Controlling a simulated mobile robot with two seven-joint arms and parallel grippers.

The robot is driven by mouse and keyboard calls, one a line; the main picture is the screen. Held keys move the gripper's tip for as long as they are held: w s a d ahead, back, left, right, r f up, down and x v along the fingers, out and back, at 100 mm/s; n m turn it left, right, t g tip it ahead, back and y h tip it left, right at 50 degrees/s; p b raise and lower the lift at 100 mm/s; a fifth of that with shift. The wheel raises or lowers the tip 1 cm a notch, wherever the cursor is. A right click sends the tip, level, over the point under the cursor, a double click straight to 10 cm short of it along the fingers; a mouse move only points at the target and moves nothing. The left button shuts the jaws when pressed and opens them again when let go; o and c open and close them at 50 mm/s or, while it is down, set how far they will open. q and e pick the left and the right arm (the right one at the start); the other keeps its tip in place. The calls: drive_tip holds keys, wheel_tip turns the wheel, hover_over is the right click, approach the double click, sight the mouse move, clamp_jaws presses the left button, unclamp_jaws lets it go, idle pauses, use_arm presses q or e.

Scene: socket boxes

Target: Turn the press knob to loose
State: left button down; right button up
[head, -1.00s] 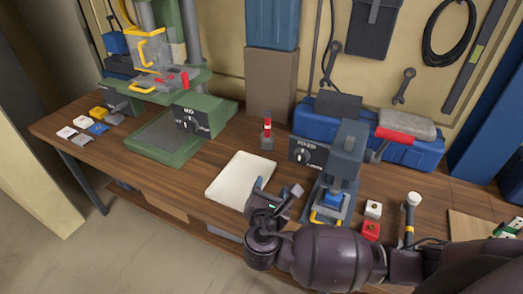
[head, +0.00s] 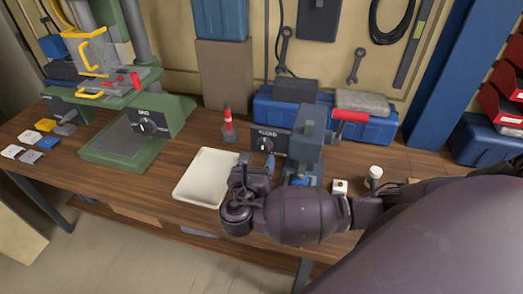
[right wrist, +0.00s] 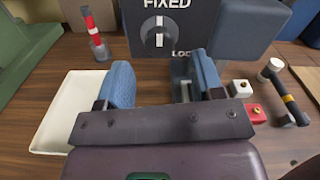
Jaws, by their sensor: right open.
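The press (head: 311,135) is a small dark blue-grey machine with a red-handled lever. On its left is a dark panel with a round knob (head: 264,144). In the right wrist view the knob (right wrist: 159,32) lies straight ahead, its white line upright, with FIXED above and a partly hidden word starting LOO below. My right gripper (right wrist: 162,82) is open, its two blue fingers apart and empty, short of the panel. In the head view the right gripper (head: 256,168) is in front of the panel, close to the white tray. My left gripper is not in view.
The white tray (head: 190,182) lies left of my gripper. A red-and-white-banded tool (head: 228,122) stands behind it. A white block (right wrist: 240,88), a red block (right wrist: 253,113) and a hammer (right wrist: 285,92) lie right. A green machine (head: 135,125) stands far left.

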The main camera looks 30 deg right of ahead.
sight(262, 150)
drive_tip(key=shift+x, duration=2.15)
drive_tip(key=c, duration=0.9)
